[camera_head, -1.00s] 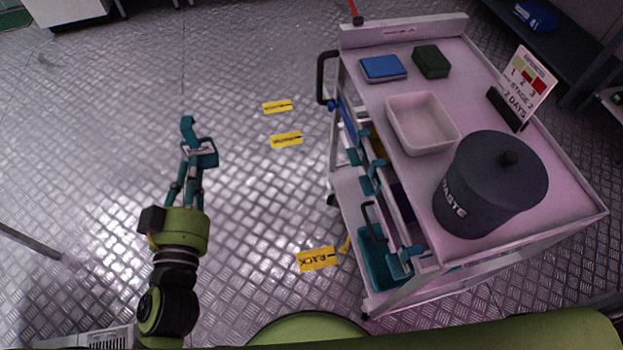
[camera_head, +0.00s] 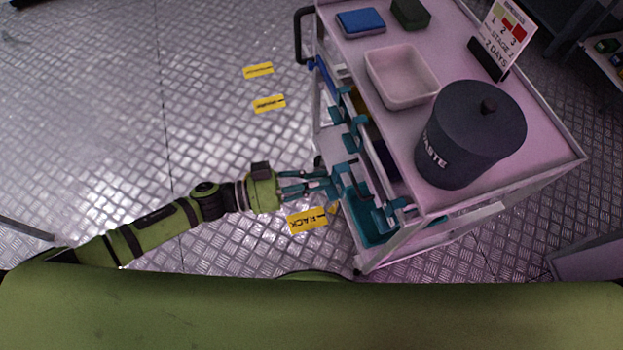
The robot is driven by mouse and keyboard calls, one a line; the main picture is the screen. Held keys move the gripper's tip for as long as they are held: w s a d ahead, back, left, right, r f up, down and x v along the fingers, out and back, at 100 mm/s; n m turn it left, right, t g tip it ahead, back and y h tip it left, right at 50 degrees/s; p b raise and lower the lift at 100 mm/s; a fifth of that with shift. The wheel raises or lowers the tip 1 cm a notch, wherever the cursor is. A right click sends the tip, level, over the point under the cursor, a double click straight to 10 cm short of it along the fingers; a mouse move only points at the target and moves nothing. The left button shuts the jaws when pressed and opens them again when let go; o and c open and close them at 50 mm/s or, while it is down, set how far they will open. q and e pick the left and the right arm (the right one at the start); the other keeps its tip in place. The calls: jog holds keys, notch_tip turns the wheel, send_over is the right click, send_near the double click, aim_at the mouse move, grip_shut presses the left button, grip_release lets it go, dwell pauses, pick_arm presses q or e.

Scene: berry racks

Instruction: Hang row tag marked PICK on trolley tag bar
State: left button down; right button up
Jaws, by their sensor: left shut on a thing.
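My left gripper (camera_head: 318,182) reaches in from the left at the trolley's near left side. It is shut on a teal hooked tag (camera_head: 333,180), which is small and partly lost among other teal parts here. I cannot read its lettering or tell whether its hook touches a bar. The trolley (camera_head: 545,168) has several teal hooked pieces (camera_head: 352,140) along its left side. The tag bar itself is hard to make out behind them. My right gripper is not in view.
A dark lidded waste bin (camera_head: 470,135), a pale tray (camera_head: 402,76), a blue box (camera_head: 361,22) and a stage sign (camera_head: 500,38) stand on the trolley top. A black handle (camera_head: 299,35) juts out left. Yellow floor labels (camera_head: 269,104) lie on open metal floor.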

pick_arm(q)
jog(key=w+f+b+x, duration=0.1)
jog(key=b+x, duration=0.2)
jog(key=x, duration=0.5)
jog(key=shift+f+g, duration=0.3)
jog(key=shift+f, duration=0.1)
dwell(0.5)
jog(key=c, duration=1.1)
grip_release()
jog(key=shift+c, duration=0.2)
jog(key=shift+a, duration=0.1)
jog(key=v, duration=1.1)
jog(key=shift+a, duration=0.4)
